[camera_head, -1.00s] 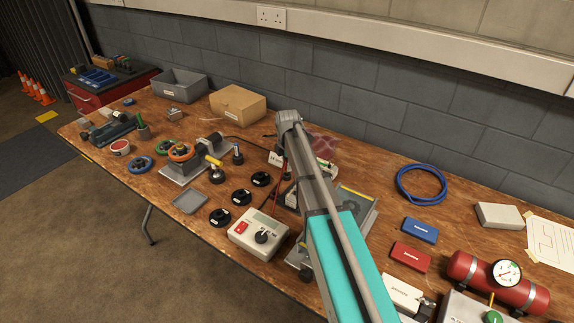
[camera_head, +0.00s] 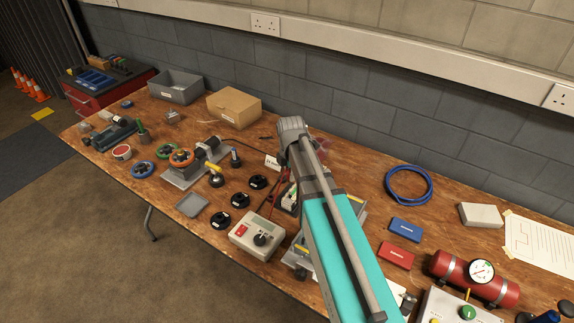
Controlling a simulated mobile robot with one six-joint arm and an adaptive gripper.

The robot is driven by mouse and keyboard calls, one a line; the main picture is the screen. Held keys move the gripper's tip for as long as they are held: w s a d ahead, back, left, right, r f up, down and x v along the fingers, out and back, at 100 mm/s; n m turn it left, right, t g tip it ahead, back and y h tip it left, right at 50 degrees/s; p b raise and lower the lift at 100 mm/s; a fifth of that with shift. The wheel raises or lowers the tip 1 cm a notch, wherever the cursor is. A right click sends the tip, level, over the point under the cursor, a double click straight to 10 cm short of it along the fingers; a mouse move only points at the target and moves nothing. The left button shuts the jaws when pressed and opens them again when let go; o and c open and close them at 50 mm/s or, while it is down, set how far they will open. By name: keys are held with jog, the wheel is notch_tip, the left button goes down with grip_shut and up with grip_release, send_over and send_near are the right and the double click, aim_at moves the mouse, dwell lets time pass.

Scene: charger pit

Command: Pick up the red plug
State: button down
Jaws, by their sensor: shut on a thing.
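I cannot make out the red plug; no red plug shows clear of my arm. My teal and grey arm rises from the bottom edge and covers the middle of the bench. My gripper is not visible; it seems hidden behind the arm. Thin red leads (camera_head: 277,203) show just left of the arm, above a grey tester (camera_head: 258,236) with a red switch and a black dial. A faint pinkish shape just right of the arm's top end is too unclear to name.
Several black round sockets (camera_head: 238,201) lie left of the arm. A small grey tray (camera_head: 192,205) is near the front edge. To the right lie a blue cable coil (camera_head: 408,171), a blue box (camera_head: 406,229), a red box (camera_head: 396,255) and a red cylinder with a gauge (camera_head: 458,273). A brick wall stands behind.

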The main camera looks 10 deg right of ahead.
jog(key=shift+s+r, duration=0.35)
jog(key=shift+s, duration=0.45)
